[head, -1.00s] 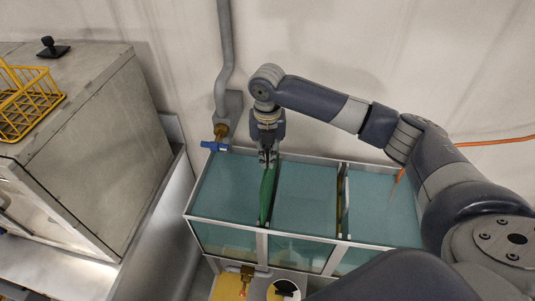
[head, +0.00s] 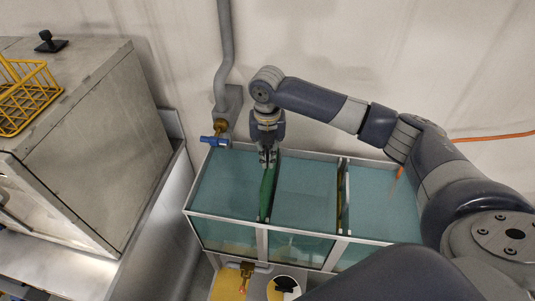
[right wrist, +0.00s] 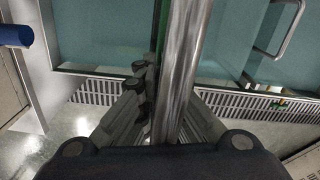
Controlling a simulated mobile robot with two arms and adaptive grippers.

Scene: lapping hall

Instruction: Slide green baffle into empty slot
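The green baffle (head: 267,192) stands upright in the water tank (head: 225,217), between the left and middle compartments, in the head view. My right gripper (head: 267,160) is at its top edge and looks shut on it. In the right wrist view, the fingers (right wrist: 146,88) are beside a shiny metal bar, with a narrow strip of green baffle (right wrist: 161,30) behind. The baffle's lower edge and its fit in a slot are hard to tell. My left gripper is out of view.
A second divider (head: 340,203) stands between the middle and right compartments. A blue-handled valve (head: 214,142) is at the tank's back left corner. A metal cabinet (head: 110,160) with a yellow wire rack (head: 25,100) stands to the left.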

